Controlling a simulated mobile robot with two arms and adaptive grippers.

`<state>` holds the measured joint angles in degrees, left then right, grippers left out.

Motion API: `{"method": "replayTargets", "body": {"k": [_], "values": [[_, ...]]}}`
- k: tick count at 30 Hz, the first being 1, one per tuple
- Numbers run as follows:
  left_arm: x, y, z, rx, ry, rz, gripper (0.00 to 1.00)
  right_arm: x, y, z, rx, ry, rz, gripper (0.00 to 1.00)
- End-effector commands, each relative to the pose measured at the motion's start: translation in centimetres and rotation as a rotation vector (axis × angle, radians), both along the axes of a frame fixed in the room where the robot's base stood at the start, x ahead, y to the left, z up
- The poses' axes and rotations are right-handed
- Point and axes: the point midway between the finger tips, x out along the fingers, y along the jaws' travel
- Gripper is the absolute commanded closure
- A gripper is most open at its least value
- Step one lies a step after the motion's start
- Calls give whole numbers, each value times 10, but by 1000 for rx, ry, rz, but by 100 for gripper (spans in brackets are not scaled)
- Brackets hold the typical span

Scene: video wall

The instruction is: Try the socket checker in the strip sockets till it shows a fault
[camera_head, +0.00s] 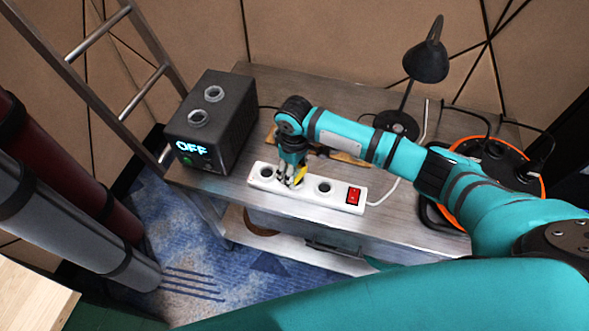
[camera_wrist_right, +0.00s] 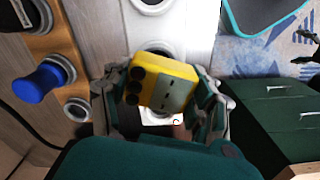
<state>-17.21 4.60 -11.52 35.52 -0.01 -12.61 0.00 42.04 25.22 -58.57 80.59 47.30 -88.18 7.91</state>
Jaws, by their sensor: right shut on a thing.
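The white socket strip (camera_head: 340,193) lies along the table's front edge, with a red switch (camera_head: 354,195) at its right end. My right gripper (camera_head: 292,177) is over the strip's middle socket, shut on the yellow socket checker (camera_head: 300,175). In the right wrist view the checker (camera_wrist_right: 164,80) sits between the two fingers, with a grey panel and three round dark lamps that look unlit. The strip (camera_wrist_right: 185,40) shows beneath it. Whether the checker's pins are in the socket is hidden. The left (camera_head: 267,171) and right (camera_head: 324,187) sockets are empty. My left gripper is not in view.
A black box (camera_head: 212,120) reading "OFF" stands at the table's left. A wooden board (camera_head: 345,157) lies behind the strip; a blue-capped part (camera_wrist_right: 40,84) shows on it. A black lamp (camera_head: 426,62) and an orange-rimmed cable reel (camera_head: 495,160) are to the right.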

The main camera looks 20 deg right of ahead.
Motion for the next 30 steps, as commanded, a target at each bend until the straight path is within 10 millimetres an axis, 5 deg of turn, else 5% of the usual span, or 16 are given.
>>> {"method": "replayTargets", "body": {"k": [30], "values": [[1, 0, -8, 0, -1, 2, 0, 0, 0, -17, 0, 0, 0, 80]]}}
